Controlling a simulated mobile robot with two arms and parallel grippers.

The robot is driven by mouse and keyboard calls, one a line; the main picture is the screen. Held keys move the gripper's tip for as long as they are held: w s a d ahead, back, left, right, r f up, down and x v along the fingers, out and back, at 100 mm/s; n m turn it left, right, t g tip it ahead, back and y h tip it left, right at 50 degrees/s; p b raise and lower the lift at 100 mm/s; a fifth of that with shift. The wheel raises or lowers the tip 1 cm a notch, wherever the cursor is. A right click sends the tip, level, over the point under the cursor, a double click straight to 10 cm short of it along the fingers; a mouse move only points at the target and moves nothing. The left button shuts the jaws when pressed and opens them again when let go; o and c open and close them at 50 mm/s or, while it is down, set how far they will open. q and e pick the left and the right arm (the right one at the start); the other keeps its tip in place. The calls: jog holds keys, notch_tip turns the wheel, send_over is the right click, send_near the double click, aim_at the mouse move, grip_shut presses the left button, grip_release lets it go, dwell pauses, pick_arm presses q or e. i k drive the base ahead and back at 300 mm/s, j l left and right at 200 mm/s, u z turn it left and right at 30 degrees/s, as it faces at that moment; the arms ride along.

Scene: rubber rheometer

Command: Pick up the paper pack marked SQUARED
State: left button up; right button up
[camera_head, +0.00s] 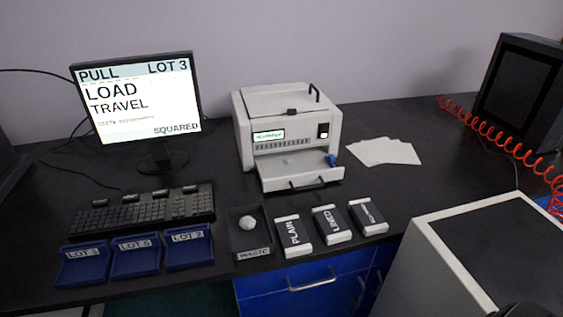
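Three paper packs with dark middles and white ends lie in a row near the front edge of the black bench. The left pack (293,236) reads PLAIN and the middle pack (331,225) reads LINED. The right pack (368,216) has a longer, smaller label that I cannot read clearly; it may be the SQUARED pack. The monitor (137,98) shows PULL, LOT 3, LOAD, TRAVEL and SQUARED.
A white machine (285,118) with a pulled-out drawer stands behind the packs, with loose white sheets (384,151) to its right. A dark WASTE tray (236,245), blue lot trays (136,266) and a keyboard (140,210) lie left. A white cabinet (440,262) stands front right.

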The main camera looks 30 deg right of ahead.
aim_at(371, 222)
jog(key=z, duration=1.5)
